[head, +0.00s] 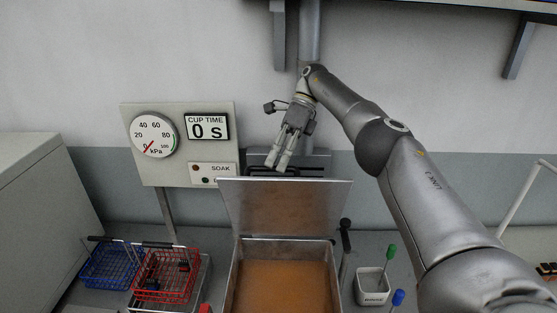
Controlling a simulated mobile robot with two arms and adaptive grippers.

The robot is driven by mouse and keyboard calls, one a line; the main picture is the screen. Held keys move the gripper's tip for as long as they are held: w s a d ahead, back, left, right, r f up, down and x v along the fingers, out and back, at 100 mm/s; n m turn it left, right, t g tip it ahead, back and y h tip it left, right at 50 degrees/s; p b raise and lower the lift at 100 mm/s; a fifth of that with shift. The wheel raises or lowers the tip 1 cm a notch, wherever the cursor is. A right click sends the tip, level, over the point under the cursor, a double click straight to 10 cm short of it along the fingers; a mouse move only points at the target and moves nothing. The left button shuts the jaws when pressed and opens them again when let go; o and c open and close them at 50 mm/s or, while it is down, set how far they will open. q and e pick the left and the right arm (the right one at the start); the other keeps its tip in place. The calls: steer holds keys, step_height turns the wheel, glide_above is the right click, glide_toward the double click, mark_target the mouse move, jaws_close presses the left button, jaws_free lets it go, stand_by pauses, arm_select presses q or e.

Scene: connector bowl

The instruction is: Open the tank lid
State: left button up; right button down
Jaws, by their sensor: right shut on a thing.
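The tank (234,270) stands at the lower middle of the head view, with brownish liquid inside. Its metal lid (288,205) is hinged up at the back and stands tilted, so the tank's mouth is uncovered. My right gripper (278,163) is at the lid's upper edge, with its fingers pointing down. It is shut on the lid, but the exact contact at the fingertips is small and partly hidden. My left gripper is not in view.
Blue (108,268) and red (166,274) wire baskets are left of the tank. A white cup (372,287) with a green-topped tool is at the right.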

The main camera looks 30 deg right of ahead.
steer(key=shift+d+f, duration=0.2)
steer(key=shift+f, duration=0.5)
steer(key=c, duration=1.8)
jaws_free()
steer(key=shift+c, duration=0.2)
steer(key=shift+o, duration=1.1)
steer(key=shift+w+f, duration=0.15)
steer(key=shift+o, duration=0.8)
steer(key=shift+w+d+f, duration=0.1)
steer(key=shift+w+d, duration=0.1)
steer(key=shift+w, duration=0.15)
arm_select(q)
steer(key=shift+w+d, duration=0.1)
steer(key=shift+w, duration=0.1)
arm_select(e)
steer(key=shift+w, duration=0.1)
